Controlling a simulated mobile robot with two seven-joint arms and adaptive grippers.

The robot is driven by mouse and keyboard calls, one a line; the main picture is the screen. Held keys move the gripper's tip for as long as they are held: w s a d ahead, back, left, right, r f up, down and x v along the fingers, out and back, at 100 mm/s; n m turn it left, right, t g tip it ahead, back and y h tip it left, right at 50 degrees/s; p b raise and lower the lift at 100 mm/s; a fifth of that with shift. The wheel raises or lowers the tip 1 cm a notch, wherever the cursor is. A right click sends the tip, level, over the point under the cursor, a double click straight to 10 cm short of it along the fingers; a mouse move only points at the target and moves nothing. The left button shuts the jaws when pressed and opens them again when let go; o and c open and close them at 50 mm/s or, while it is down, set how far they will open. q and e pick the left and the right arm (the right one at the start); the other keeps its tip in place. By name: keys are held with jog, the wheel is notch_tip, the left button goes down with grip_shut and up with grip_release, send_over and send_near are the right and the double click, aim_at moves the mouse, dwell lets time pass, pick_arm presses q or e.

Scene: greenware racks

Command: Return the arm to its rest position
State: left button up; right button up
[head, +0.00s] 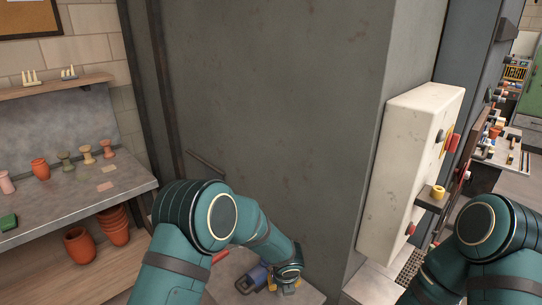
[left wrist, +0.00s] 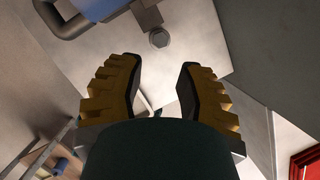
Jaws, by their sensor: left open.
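My left arm (head: 215,215) comes in from the lower left and reaches forward and down, bent at the elbow. Its gripper (head: 290,287) is at the bottom centre, low over a light grey surface (head: 225,270). In the left wrist view the two yellow fingers with dark pads (left wrist: 158,68) are apart, with nothing between them. A blue object with a dark handle (head: 252,280) is just left of the gripper; a blue thing (left wrist: 95,8) also shows at the top of the wrist view. My right arm (head: 490,225) is at the lower right; its gripper is out of view.
A tall grey metal panel (head: 270,90) stands close ahead. A white control box (head: 408,165) juts out at right. At left, a bench (head: 100,185) holds small clay pieces, with terracotta pots (head: 80,246) beneath. A wall shelf (head: 60,87) is above.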

pick_arm(q)
jog(key=s+f+n, duration=0.1)
jog(key=s+n, duration=0.1)
jog(key=s+a+f+n+g+h, duration=0.1)
jog(key=s+n, duration=0.1)
jog(key=s+a+f+n+g, duration=0.1)
jog(key=s+n, duration=0.1)
jog(key=shift+s+f+n+h, duration=0.25)
jog(key=shift+s+n+h, duration=0.05)
jog(key=shift+s+h, duration=0.1)
jog(key=s+n, duration=0.2)
jog(key=n, duration=0.1)
jog(key=s+a+f+n+h, duration=0.1)
jog(key=s+n, duration=0.1)
jog(key=n, duration=0.1)
jog(key=s+n+g+h, duration=0.1)
jog(key=s+n, duration=0.1)
jog(key=shift+s+a+f+n, duration=0.15)
jog(key=shift+s+f+n, duration=0.1)
jog(key=shift+s+n, duration=0.15)
jog(key=s+a+n, duration=0.3)
jog(key=s+n, duration=0.2)
jog(key=n, duration=0.4)
jog(key=s+a+n+t, duration=0.1)
jog(key=s+a+n, duration=0.2)
jog(key=n, duration=0.7)
jog(key=shift+s+n+h, duration=0.3)
jog(key=shift+s, duration=0.7)
